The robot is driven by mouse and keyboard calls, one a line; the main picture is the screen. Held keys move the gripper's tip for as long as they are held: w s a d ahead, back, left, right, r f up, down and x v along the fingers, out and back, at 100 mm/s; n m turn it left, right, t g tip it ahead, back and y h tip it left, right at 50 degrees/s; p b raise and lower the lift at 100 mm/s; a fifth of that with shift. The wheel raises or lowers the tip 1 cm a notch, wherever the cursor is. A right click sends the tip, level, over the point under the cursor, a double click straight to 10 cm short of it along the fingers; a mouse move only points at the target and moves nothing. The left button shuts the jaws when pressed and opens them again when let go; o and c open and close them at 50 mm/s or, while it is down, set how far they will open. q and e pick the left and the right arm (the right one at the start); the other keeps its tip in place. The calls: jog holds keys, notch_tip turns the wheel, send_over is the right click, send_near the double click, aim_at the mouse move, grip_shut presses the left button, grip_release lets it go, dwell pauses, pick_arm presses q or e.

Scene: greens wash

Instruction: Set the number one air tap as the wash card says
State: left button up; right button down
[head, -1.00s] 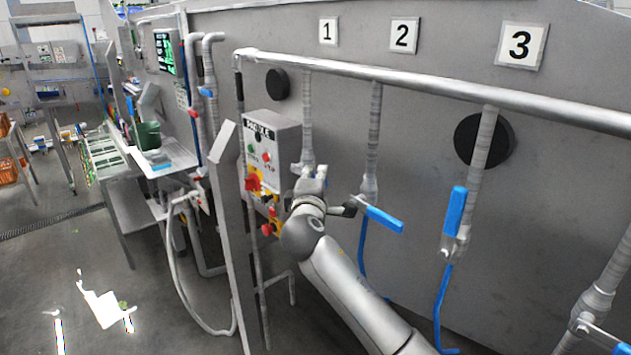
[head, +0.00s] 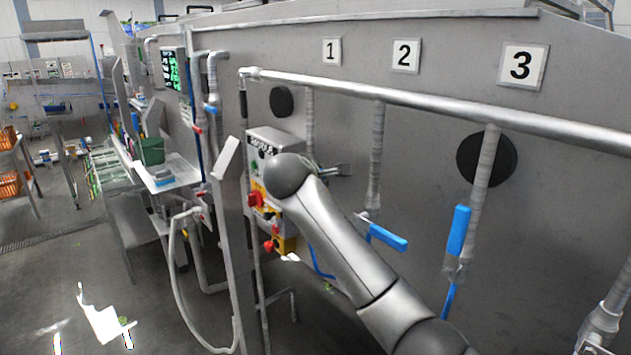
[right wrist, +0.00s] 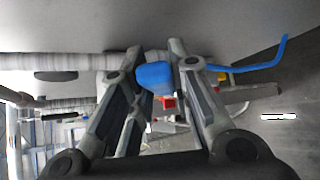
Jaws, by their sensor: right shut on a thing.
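The number 1 plate (head: 331,51) is on the grey wall, above the first drop pipe (head: 310,118). My right arm crosses the lower end of this pipe and hides its tap in the head view. In the right wrist view, my right gripper (right wrist: 155,85) is shut on the blue tap handle (right wrist: 155,76), which shows end-on between its fingers. The handle's angle to its pipe is hard to tell. The number two tap handle (head: 388,238) slants across its pipe. The number three handle (head: 458,230) stands nearly in line with its pipe. I cannot make out a wash card.
A control box (head: 272,150) with red and yellow switches stands left of the first pipe, close to my arm. A metal rail pipe (head: 420,96) runs above the taps. A screen (head: 172,70) with green text and a green bucket (head: 151,150) are further left.

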dwell(0.4)
jog(key=c, duration=1.3)
grip_release()
jog(key=v, duration=1.2)
jog(key=shift+r, duration=0.1)
